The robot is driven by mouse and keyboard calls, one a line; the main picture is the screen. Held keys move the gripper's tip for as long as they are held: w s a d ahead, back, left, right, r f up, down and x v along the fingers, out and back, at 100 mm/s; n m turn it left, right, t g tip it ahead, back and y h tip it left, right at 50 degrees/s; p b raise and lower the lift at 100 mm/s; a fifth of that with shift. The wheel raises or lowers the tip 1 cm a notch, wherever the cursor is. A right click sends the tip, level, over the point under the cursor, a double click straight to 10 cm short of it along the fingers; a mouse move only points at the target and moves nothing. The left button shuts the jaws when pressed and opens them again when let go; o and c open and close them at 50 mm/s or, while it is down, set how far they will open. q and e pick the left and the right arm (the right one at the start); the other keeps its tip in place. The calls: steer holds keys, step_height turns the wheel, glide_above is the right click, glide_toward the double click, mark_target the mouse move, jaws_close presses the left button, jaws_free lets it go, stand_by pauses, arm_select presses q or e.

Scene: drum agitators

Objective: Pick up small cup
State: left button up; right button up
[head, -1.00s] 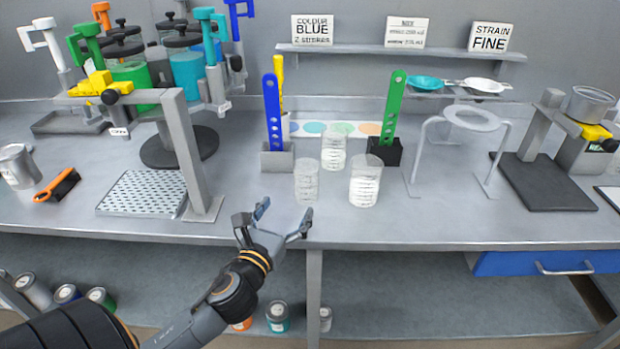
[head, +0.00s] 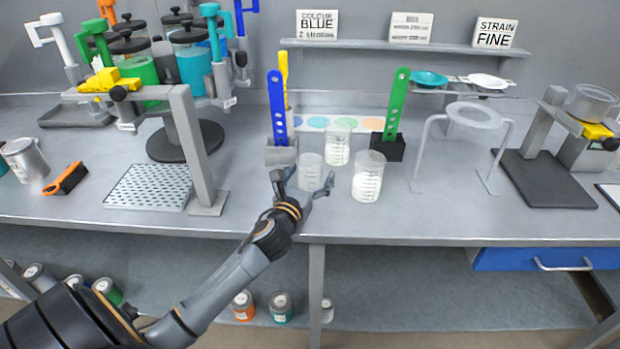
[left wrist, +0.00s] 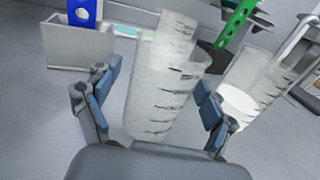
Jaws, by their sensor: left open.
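Three clear cups with dark markings stand upright on the workbench. The small cup (head: 310,172) is the front left one and looks the smallest. A larger cup (head: 368,177) stands to its right, and another cup (head: 337,145) stands behind. My left gripper (head: 304,183) is open right at the small cup's near side. In the left wrist view the small cup (left wrist: 155,110) stands between the open fingers (left wrist: 150,98), with a gap on each side; the back cup overlaps behind it. The right cup (left wrist: 250,90) shows beyond the right finger. My right gripper is not in view.
Behind the cups, a grey holder (head: 281,153) carries a blue perforated stick (head: 277,108) and a black holder (head: 388,147) carries a green one (head: 396,105).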

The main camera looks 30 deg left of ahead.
arm_select(q)
steer(key=c, duration=1)
steer(key=shift+o, duration=0.2)
steer(key=shift+r, duration=0.2)
